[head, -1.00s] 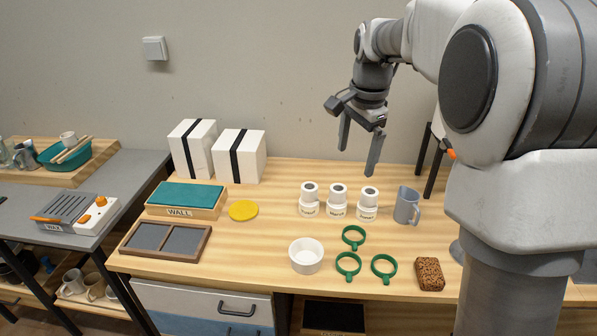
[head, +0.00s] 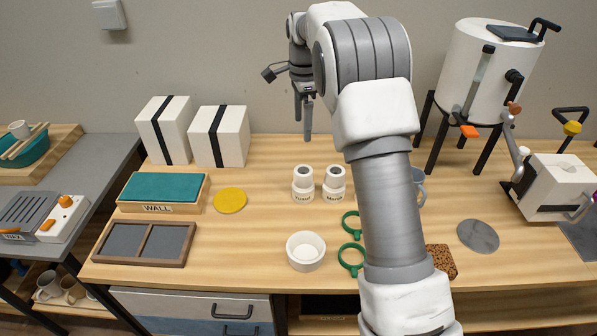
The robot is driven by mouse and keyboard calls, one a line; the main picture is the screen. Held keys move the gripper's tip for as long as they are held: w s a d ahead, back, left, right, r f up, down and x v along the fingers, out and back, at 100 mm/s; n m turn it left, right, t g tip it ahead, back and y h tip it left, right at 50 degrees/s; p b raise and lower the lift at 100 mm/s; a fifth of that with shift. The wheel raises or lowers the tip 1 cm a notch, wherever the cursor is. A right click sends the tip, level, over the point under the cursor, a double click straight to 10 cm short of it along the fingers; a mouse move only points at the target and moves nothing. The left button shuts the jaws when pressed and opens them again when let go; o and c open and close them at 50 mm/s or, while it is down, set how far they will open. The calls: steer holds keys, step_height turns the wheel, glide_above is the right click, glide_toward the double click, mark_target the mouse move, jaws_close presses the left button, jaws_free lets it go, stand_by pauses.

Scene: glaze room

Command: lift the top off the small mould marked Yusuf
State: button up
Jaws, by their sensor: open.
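Two small white moulds stand upright on the wooden table, each with a narrower top part and a dark centre. The left mould (head: 303,184) has a label that seems to read Yusuf, though the print is tiny. The second mould (head: 335,184) stands close to its right; I cannot read its label surely. A third mould, seen earlier at the right of the row, is hidden behind my arm. My gripper (head: 303,122) is open and empty, fingers pointing down, above and apart from the left mould.
A white bowl (head: 306,251) and green rings (head: 351,259) lie in front of the moulds. A yellow disc (head: 230,200) and a teal block marked WALL (head: 163,189) are left. Two strapped white blocks (head: 220,136) stand behind. A white tank (head: 487,70) stands on legs at right.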

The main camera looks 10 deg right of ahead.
steer(key=b, duration=0.1)
glide_above(304, 173)
steer(key=f, duration=1.1)
steer(key=shift+w+a+f, duration=0.1)
steer(key=shift+a+f, duration=0.15)
steer(key=shift+f, duration=0.05)
steer(key=shift+d+f, duration=0.15)
steer(key=shift+f, duration=1.2)
steer(key=shift+d+f, duration=0.1)
steer(key=shift+f, duration=1.25)
steer(key=shift+c, duration=0.3)
steer(key=c, duration=1.4)
steer(key=shift+r, duration=0.15)
